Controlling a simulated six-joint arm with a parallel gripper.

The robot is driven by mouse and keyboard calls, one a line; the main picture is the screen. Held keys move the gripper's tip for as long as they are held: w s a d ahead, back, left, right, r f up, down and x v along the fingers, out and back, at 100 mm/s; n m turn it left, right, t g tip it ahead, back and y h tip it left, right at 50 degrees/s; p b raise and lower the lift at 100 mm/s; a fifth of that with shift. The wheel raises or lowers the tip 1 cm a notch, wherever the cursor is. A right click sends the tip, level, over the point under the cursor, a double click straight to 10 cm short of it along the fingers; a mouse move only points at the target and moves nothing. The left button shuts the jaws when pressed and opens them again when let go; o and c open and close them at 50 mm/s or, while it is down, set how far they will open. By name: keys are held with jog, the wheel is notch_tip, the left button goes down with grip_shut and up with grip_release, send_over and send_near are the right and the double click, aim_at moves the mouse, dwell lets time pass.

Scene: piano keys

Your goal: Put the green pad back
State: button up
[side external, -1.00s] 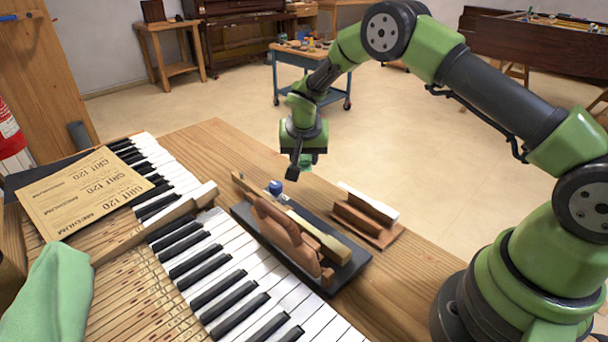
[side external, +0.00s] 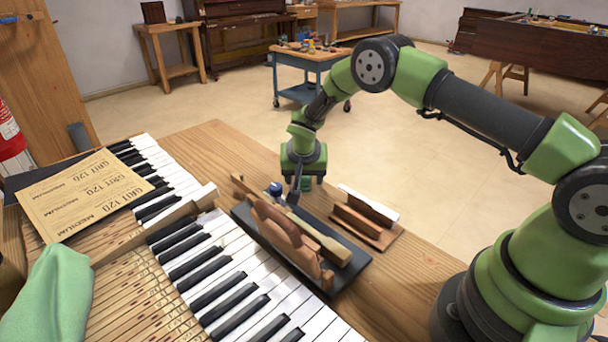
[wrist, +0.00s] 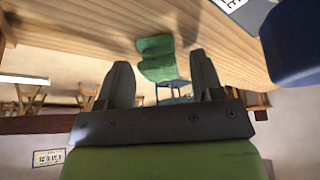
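The green pad (wrist: 157,58) shows between the two fingers in the wrist view. In the side view it is a small green patch (side external: 305,184) beside a dark finger. From the side, most of the pad is hidden by the finger. The fingers (wrist: 163,80) stand well apart in the wrist view, with the pad's width between them. I cannot tell whether the pad touches anything below.
Wooden pieces (side external: 283,228) stand on the dark tray. A wooden holder with a white-topped strip (side external: 368,208) is to its right. Piano keys (side external: 235,265) run along the left, with a sandpaper sheet (side external: 80,192) and green cloth (side external: 50,295). Bare bench lies behind the tray.

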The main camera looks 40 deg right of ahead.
jog(key=shift+r, duration=0.1)
jog(key=s+d+v, duration=0.1)
jog(key=d+v, duration=0.1)
jog(key=v, duration=1.9)
jog(key=s+a+r+n+t+y, duration=0.2)
jog(key=s+r, duration=0.3)
jog(key=s, duration=0.6)
jog(key=s+a+r+n+t+y, duration=0.2)
jog(key=s+r, duration=0.3)
jog(key=s, duration=0.7)
jog(key=shift+s+a+r+n+y, duration=0.3)
jog(key=shift+n+y, duration=0.2)
jog(key=shift+y, duration=0.1)
